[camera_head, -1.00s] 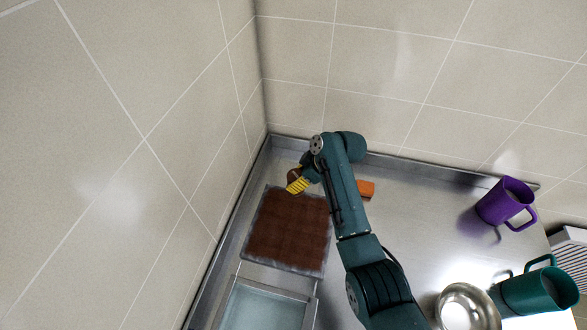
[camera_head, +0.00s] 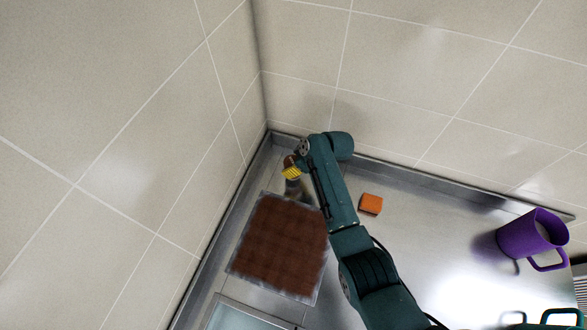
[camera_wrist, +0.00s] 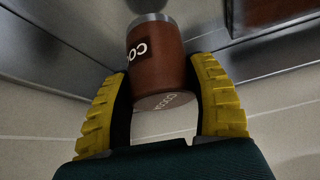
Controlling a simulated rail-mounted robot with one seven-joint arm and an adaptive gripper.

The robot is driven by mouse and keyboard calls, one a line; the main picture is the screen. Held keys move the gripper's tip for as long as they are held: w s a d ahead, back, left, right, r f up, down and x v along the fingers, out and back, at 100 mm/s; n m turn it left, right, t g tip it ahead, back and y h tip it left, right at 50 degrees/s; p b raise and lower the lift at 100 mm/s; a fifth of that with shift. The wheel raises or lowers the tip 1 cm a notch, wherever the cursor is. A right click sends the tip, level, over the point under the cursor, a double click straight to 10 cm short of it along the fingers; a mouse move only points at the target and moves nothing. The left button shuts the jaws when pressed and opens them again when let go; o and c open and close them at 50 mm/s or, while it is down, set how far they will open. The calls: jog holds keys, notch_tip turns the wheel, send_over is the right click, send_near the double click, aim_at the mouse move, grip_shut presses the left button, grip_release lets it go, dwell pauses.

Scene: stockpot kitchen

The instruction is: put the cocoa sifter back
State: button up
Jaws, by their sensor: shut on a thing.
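The cocoa sifter (camera_wrist: 158,60) is a brown cylinder with a dark COCOA label and a metal band at its far end. In the wrist view it lies between the two yellow fingers of my gripper (camera_wrist: 165,108), which is shut on it. In the head view my gripper (camera_head: 291,172) is near the back left corner of the steel counter, just beyond the brown square board. A small brown part of the sifter (camera_head: 289,160) shows there beside the yellow finger; my arm and finger hide much of it. I cannot tell whether the sifter touches the counter.
The brown board (camera_head: 280,248) with a grey rim lies in front of my gripper. A glass-like tray (camera_head: 232,318) is at the lower edge. An orange block (camera_head: 371,204) and a purple mug (camera_head: 532,234) stand to the right. Tiled walls close off the back and left.

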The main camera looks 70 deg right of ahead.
jog(key=shift+f, duration=1.35)
jog(key=o, duration=1.2)
jog(key=shift+f, duration=0.1)
jog(key=shift+o, duration=0.2)
jog(key=shift+r, duration=0.4)
jog(key=d+p+v, duration=0.1)
jog(key=v, duration=1)
jog(key=shift+s+a+r+p, duration=0.25)
jog(key=shift+a+p, duration=0.05)
jog(key=shift+a, duration=0.2)
